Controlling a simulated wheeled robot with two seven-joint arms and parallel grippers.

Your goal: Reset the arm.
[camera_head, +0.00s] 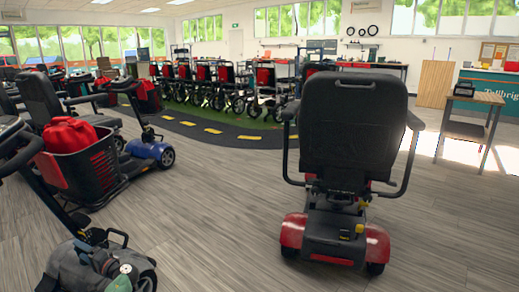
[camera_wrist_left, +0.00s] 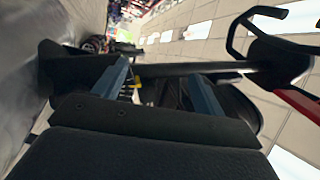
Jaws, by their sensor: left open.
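My left gripper (camera_wrist_left: 158,68) shows in the left wrist view as two blue-grey fingers spread wide apart. Nothing is clearly gripped between them. A dark bar runs across beyond the fingers, and a small yellow part (camera_wrist_left: 137,88) shows in the gap. I cannot tell whether the fingers touch anything. In the head view I cannot clearly pick out the left gripper among the dark parts at the lower left. My right gripper is in neither view.
A red scooter with a black seat (camera_head: 352,125) stands at centre right. Scooters crowd the left, one with a red bag (camera_head: 70,134) in its basket. A small side table (camera_head: 470,130) stands right. Wheelchairs line the back. Grey floor (camera_head: 215,220) between is clear.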

